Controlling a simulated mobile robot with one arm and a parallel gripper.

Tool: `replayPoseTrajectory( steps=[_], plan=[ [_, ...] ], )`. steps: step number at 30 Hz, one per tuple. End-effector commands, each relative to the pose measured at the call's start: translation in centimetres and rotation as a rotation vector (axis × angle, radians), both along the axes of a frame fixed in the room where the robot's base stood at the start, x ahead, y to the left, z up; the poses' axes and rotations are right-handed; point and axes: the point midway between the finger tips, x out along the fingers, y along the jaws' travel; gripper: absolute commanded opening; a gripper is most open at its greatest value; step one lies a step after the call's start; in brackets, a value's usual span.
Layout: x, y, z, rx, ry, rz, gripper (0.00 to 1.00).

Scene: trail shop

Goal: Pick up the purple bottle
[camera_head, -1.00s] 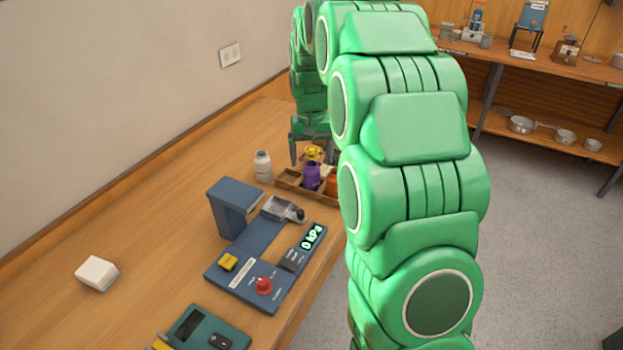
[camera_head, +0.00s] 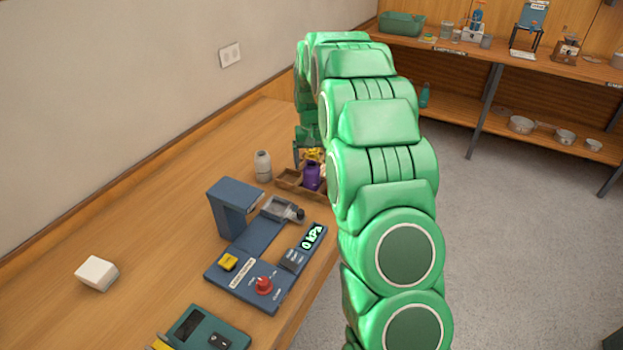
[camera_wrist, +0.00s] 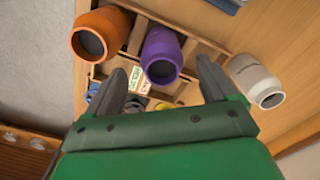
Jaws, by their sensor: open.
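The purple bottle (camera_head: 312,176) stands in a wooden tray (camera_head: 289,180) on the bench in the head view. In the wrist view the purple bottle (camera_wrist: 161,54) lies just beyond the gap between my fingertips. My gripper (camera_wrist: 166,72) is open and empty, with its two dark fingers apart, one toward each side of the bottle. I cannot tell how far the fingertips are from it in depth. In the head view my gripper (camera_head: 308,155) is partly hidden behind my arm, above the tray.
An orange bottle (camera_wrist: 103,35) stands left of the purple one in the wrist view. A white bottle (camera_head: 263,166) stands outside the tray. A blue device (camera_head: 262,240) with a pressure display is in front. A white block (camera_head: 97,273) sits at left; bench around it is clear.

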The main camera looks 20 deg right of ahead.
Motion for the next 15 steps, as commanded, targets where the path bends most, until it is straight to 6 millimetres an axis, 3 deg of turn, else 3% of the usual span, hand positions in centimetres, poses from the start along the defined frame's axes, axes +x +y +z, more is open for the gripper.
replayPoseTrajectory(
  steps=[10,15],
  plan=[
    [0.0,0.2,-3.9,0.001,0.003,0.000,0.86],
    [0.1,0.2,-4.9,-0.001,-0.003,0.000,0.86]
  ],
)
